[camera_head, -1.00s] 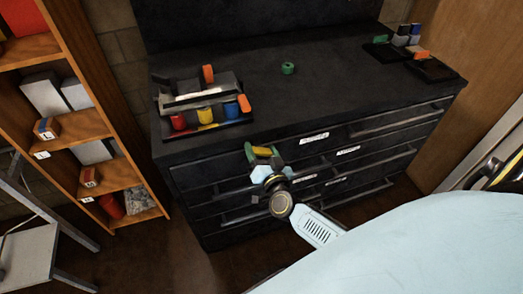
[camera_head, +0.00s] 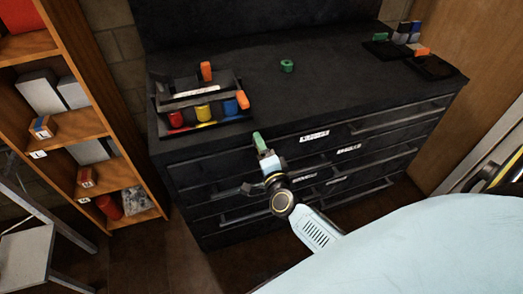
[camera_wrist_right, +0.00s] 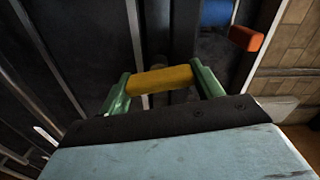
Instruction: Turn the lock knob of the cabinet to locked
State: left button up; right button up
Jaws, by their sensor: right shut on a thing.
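The dark cabinet (camera_head: 335,85) stands ahead, with wide drawers and bar handles on its front. My right gripper (camera_head: 259,141) is at the upper left part of that front, turned so one green finger shows edge-on. In the right wrist view, its two green fingers (camera_wrist_right: 161,84) are shut on the ends of a yellow bar-shaped knob (camera_wrist_right: 160,79). The knob is hidden in the head view, and no lock marking can be read. My left gripper is not in view.
A black caddy (camera_head: 215,127) with red, yellow and blue items stands on the cabinet top near its front left. A green ring (camera_head: 287,66) lies at the middle. Black trays (camera_head: 432,67) sit at the right. A wooden shelf (camera_head: 75,130) stands at the left.

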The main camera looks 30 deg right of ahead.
jog(key=shift+f+m, duration=0.1)
jog(key=shift+m, duration=1)
jog(key=shift+b, duration=0.3)
jog(key=o, duration=1)
jog(key=v, duration=1.3)
jog(key=shift+s, duration=0.25)
